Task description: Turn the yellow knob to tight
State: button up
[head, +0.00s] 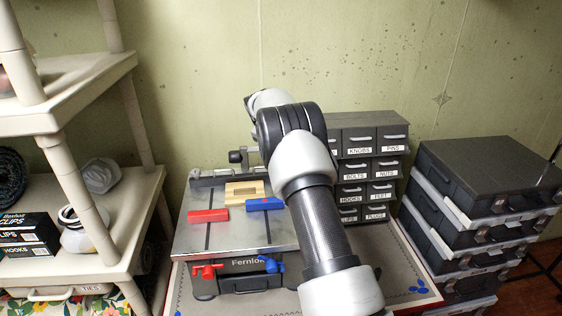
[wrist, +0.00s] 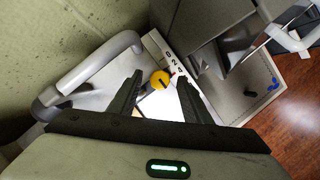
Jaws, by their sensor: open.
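The yellow knob (wrist: 159,79) shows in the wrist view, round with a dark mark on its face, beside a white strip with small black markings (wrist: 161,55). My gripper (wrist: 160,84) is open, and the knob appears between its two dark fingertips. I cannot tell how far the fingertips are above the knob, and no contact is visible. In the head view my arm hides the knob and the gripper. The metal-topped machine (head: 187,241) there carries a red block (head: 208,215), a blue block (head: 264,204) and a pale wooden piece (head: 235,192).
Red (head: 207,270) and blue (head: 271,264) handles are on the machine's front. A grey drawer cabinet (head: 372,120) stands behind at the right. Stacked dark cases (head: 487,165) stand further right. A cream shelf unit (head: 75,75) stands at the left. A grey curved bar (wrist: 92,70) is left of the fingers.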

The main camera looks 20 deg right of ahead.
jog(key=c, duration=1)
jog(key=m+p, duration=0.1)
jog(key=p, duration=0.1)
jog(key=shift+w+r+p, duration=0.1)
jog(key=shift+r+p, duration=0.25)
jog(key=shift+r, duration=0.05)
jog(key=shift+w+f+m+g+h, duration=0.1)
jog(key=shift+f+m+g+h, duration=0.15)
jog(key=shift+m, duration=0.35)
jog(key=shift+w+f+m+g+h, duration=0.15)
jog(key=shift+m+g, duration=0.2)
jog(key=shift+m, duration=0.25)
jog(key=shift+s+m, duration=0.15)
jog(key=shift+m, duration=0.55)
jog(key=o, duration=1)
jog(key=shift+a, duration=0.1)
jog(key=shift+r, duration=0.15)
